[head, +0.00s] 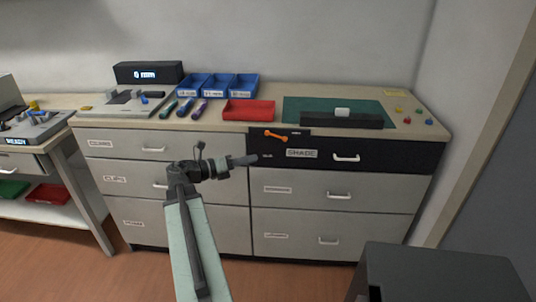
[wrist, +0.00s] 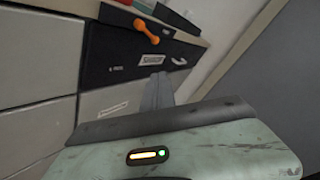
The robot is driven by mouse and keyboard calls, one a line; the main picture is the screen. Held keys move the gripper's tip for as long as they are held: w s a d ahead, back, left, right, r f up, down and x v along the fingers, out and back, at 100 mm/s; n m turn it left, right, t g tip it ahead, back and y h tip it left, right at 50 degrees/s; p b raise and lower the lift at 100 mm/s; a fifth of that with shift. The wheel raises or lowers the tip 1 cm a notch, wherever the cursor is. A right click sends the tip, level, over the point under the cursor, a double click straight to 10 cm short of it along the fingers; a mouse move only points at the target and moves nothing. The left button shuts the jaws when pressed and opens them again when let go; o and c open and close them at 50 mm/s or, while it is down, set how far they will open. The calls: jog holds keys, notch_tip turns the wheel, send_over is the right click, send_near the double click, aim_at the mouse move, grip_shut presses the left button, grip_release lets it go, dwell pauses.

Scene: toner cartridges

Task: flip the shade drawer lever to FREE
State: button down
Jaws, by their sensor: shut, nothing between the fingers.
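The dark shade drawer (head: 390,155) has a SHADE label (head: 302,153) and a white handle (head: 346,158). The orange lever (head: 275,133) sits at the drawer's upper left and lies nearly sideways. Small markings are beside and below it, too small to read surely. In the wrist view the lever (wrist: 146,30) is at the upper middle, above the SHADE label (wrist: 152,59). My gripper (head: 254,159) is shut and empty. In the head view its tip shows just below and left of the lever, apart from it in the wrist view. Its fingers (wrist: 158,92) point toward the drawer front.
Grey drawers (head: 292,190) lie below and to the left. On the counter are a red tray (head: 249,120), blue bins (head: 218,95) and a green mat (head: 300,101). A dark box (head: 440,275) stands at the lower right. Floor in front is partly clear.

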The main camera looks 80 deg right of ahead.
aim_at(276, 136)
jog(key=x, duration=0.4)
jog(key=d+r+x, duration=0.1)
jog(key=x, duration=0.3)
jog(key=w+r+x, duration=0.1)
jog(key=x, duration=0.3)
jog(key=shift+s+d+p, duration=0.1)
jog(key=shift+d+p, duration=0.3)
